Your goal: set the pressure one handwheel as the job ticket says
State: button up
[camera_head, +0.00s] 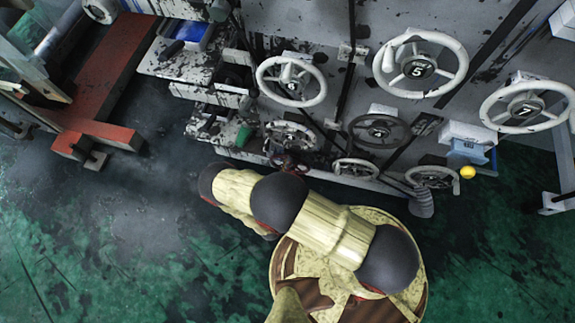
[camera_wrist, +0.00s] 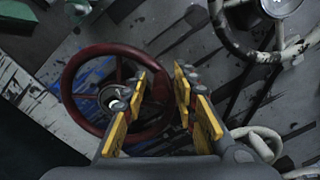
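A dark red handwheel (camera_wrist: 70,88) with a dark hub and a pale round centre fills the left middle of the wrist view. No mark on it is legible, so I cannot tell whether it is pressure one. My gripper (camera_wrist: 160,88), with yellow pads, is open over the wheel's right side. The right part of the rim shows between the fingers; contact cannot be told. In the head view my gripper is small and mostly hidden by my arm, low at the wall near a pale-rimmed wheel (camera_head: 288,127). No readable job ticket shows.
Large white wheels marked 5 (camera_head: 387,66) and 7 (camera_head: 493,106), and another white numbered wheel (camera_head: 268,81), line the wall. Smaller wheels (camera_head: 379,117) sit below. A white wheel (camera_wrist: 258,55) is close right in the wrist view.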

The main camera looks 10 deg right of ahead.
jog(key=shift+o, duration=0.3)
jog(key=shift+s, duration=0.1)
jog(key=v, duration=1.1)
jog(key=shift+s, duration=0.4)
jog(key=shift+a, duration=0.1)
